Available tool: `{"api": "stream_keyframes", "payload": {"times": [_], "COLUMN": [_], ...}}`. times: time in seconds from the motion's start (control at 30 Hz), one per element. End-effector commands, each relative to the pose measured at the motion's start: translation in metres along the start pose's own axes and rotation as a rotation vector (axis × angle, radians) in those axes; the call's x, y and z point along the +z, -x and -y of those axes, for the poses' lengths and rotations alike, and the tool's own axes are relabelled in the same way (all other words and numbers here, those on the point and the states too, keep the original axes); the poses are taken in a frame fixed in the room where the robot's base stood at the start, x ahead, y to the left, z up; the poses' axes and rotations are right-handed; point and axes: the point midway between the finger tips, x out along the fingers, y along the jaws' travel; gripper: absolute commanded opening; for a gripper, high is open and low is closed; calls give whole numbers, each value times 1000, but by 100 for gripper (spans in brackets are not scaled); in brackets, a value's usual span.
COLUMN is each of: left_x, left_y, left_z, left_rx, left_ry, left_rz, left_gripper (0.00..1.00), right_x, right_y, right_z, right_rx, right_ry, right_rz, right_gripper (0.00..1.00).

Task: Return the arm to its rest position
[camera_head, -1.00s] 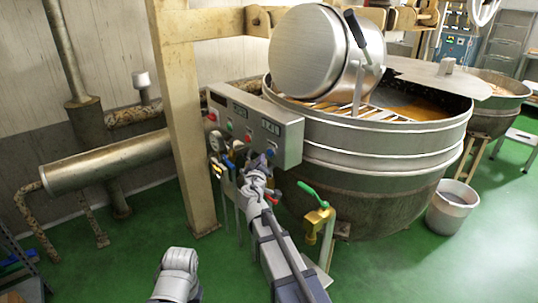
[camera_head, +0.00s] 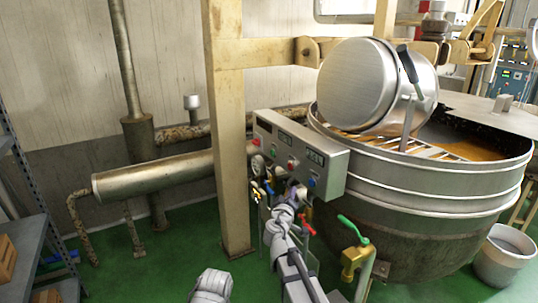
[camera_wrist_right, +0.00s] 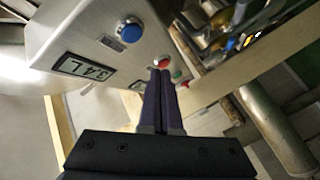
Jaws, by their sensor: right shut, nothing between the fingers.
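My right arm (camera_head: 292,265) comes up from the bottom of the head view. Its gripper (camera_head: 296,194) is in front of the lower edge of a grey control box (camera_head: 328,172). In the right wrist view the two dark fingers (camera_wrist_right: 160,88) are together and empty. They point along the box's panel, where a blue button (camera_wrist_right: 129,31), a red button (camera_wrist_right: 161,62) and a small display (camera_wrist_right: 86,68) show. I cannot tell whether the fingertips touch the panel. My left gripper is not in view.
A large steel kettle (camera_head: 420,190) with a tilted round lid (camera_head: 355,85) stands right of the box. A beige post (camera_head: 228,150) is behind it to the left. A brass valve with a green handle (camera_head: 353,258) stands in front. Shelving (camera_head: 35,235) is at the left edge.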

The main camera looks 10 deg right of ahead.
Motion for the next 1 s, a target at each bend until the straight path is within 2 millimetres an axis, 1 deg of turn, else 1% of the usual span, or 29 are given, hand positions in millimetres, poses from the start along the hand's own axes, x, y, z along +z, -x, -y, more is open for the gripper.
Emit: {"api": "stream_keyframes", "payload": {"times": [0.03,0.07,0.17,0.2,0.27,0.3,0.37,0.4,0.47,0.5,0.57,0.6,0.7,0.8,0.83,0.9,1.0], "left_x": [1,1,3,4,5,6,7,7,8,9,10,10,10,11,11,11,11], "left_y": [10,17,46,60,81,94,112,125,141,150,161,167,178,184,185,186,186], "left_z": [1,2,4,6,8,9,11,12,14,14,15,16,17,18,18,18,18], "left_rx": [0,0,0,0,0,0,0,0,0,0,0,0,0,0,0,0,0], "left_ry": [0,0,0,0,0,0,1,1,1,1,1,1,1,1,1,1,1], "left_rz": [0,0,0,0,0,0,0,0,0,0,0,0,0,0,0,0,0], "left_gripper": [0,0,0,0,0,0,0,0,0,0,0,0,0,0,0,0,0], "right_x": [-2,-1,6,12,21,27,35,38,41,42,42,40,37,34,33,33,33], "right_y": [7,12,40,56,85,107,143,169,210,235,270,290,332,358,363,371,374], "right_z": [-6,-9,-17,-18,-15,-11,-2,3,12,17,22,24,27,28,28,29,30], "right_rx": [-4,-8,-45,-75,-139,-192,-288,-361,-477,-552,-658,-723,-857,-946,-962,-989,-1002], "right_ry": [-13,-24,-75,-95,-120,-129,-133,-129,-116,-101,-80,-64,-28,-2,3,10,15], "right_rz": [24,48,184,258,382,465,587,664,771,830,903,943,1013,1053,1061,1072,1078], "right_gripper": [0,0,0,0,0,0,0,0,0,0,0,0,0,0,0,0,0]}}
